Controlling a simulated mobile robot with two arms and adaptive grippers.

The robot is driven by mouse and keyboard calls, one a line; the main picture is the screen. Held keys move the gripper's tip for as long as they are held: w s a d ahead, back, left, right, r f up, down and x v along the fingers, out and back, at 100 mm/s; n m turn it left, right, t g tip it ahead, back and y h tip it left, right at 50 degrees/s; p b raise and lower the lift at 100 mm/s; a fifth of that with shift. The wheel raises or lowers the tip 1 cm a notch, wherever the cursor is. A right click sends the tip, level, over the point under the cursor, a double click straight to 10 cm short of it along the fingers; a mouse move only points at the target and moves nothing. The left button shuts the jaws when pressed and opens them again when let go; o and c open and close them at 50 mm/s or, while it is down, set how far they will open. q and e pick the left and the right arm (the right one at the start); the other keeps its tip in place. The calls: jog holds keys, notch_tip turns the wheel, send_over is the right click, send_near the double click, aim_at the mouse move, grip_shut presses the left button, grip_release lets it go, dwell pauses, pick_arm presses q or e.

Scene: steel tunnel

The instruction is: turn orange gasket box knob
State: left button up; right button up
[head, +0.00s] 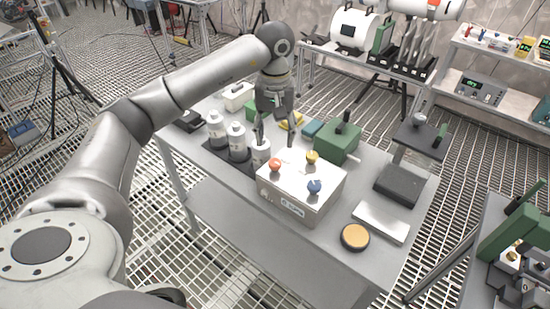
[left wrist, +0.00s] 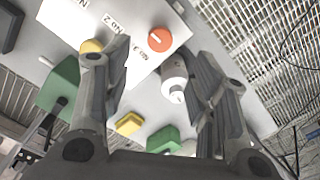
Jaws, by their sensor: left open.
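The gasket box (head: 287,208) is a pale box on the grey table, with a white top carrying three knobs. The orange knob (head: 275,164) is at its back left corner. The yellow knob (head: 312,157) is at the back right and the blue knob (head: 314,186) at the front. My left gripper (head: 274,141) is open, pointing down above the box's back edge, with nothing between its fingers. In the left wrist view the orange knob (left wrist: 160,39) lies beyond the gap between the fingers, apart from them. The yellow knob (left wrist: 92,47) is partly hidden by a finger. My right gripper is not in view.

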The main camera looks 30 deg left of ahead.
aim_at(275, 162)
pick_arm(q)
notch_tip(275, 162, down, 9)
jog(key=shift+p, duration=0.8)
jog(key=shift+c, duration=0.4)
jog(key=c, duration=0.9)
jog(key=shift+c, duration=0.2)
jog(key=shift+n, duration=0.3)
